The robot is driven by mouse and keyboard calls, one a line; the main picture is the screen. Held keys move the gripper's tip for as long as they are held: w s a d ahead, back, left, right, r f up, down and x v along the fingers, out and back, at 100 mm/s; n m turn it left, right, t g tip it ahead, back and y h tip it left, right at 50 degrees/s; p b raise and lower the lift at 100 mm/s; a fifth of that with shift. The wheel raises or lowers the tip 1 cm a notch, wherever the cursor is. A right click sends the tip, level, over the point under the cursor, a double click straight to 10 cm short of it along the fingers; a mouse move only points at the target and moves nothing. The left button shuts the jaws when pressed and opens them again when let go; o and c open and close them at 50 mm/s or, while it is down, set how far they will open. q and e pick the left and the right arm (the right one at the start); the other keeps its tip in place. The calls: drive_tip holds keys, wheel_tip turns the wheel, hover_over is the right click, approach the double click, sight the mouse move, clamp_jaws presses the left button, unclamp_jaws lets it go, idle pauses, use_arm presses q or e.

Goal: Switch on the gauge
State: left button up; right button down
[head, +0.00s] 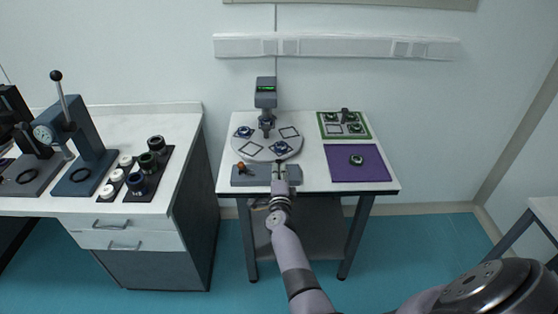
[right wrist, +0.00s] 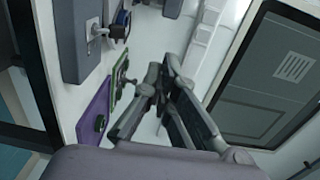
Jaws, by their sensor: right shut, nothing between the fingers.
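The gauge (head: 265,92) is a dark grey head on a stand at the back of the middle table, and its small display glows green. A round grey plate (head: 267,154) below it carries blue-and-white parts and square frames. A long grey box (head: 250,181) with an orange knob (head: 241,168) lies along the table's front edge. My right gripper (head: 280,166) is over the right part of this box, hiding some of it; contact cannot be told. In the right wrist view its fingers (right wrist: 165,95) are together and empty. My left gripper is not in view.
A purple mat (head: 345,172) with a dark round part (head: 356,159) and a green-edged tray (head: 366,125) are on the table's right side. A bench on the left holds a lever press (head: 85,145) and a dark tray of round parts (head: 130,192).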

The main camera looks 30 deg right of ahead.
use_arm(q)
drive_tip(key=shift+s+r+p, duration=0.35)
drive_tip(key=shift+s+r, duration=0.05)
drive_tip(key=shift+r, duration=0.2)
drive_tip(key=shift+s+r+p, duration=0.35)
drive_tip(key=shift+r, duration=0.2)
use_arm(e)
drive_tip(key=shift+s+a+r, duration=0.35)
drive_tip(key=shift+s+r, duration=0.05)
drive_tip(key=shift+s, duration=0.2)
drive_tip(key=shift+s+a+r, duration=0.35)
drive_tip(key=shift+s, duration=0.2)
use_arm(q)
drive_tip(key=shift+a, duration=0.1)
